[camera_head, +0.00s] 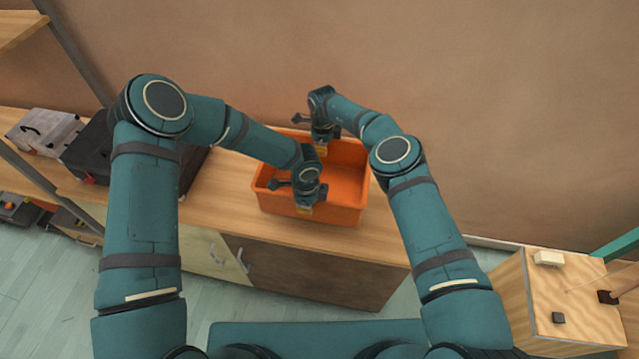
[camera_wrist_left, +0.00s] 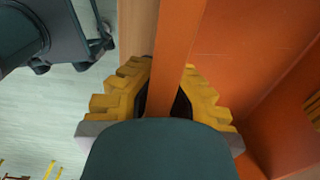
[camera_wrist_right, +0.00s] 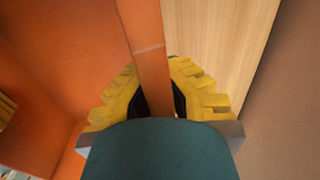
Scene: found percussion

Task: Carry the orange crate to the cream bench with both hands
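The orange crate (camera_head: 345,185) is open-topped and looks empty. It appears level on the wooden counter, though a small gap beneath it could not be told. My left gripper (camera_head: 306,208) is at the crate's near wall. In the left wrist view its yellow fingers (camera_wrist_left: 163,95) straddle the orange wall (camera_wrist_left: 178,40), pressed close on both sides. My right gripper (camera_head: 321,148) is at the far wall. In the right wrist view its fingers (camera_wrist_right: 157,95) close on that wall (camera_wrist_right: 146,35) likewise. I cannot pick out a cream bench with certainty.
The wooden counter (camera_head: 225,195) backs onto a brown wall (camera_head: 480,130). A black case (camera_head: 90,150) and a grey case (camera_head: 45,130) stand to the left. A pale wooden box (camera_head: 575,300) with small blocks stands at the lower right. Floor shows in front.

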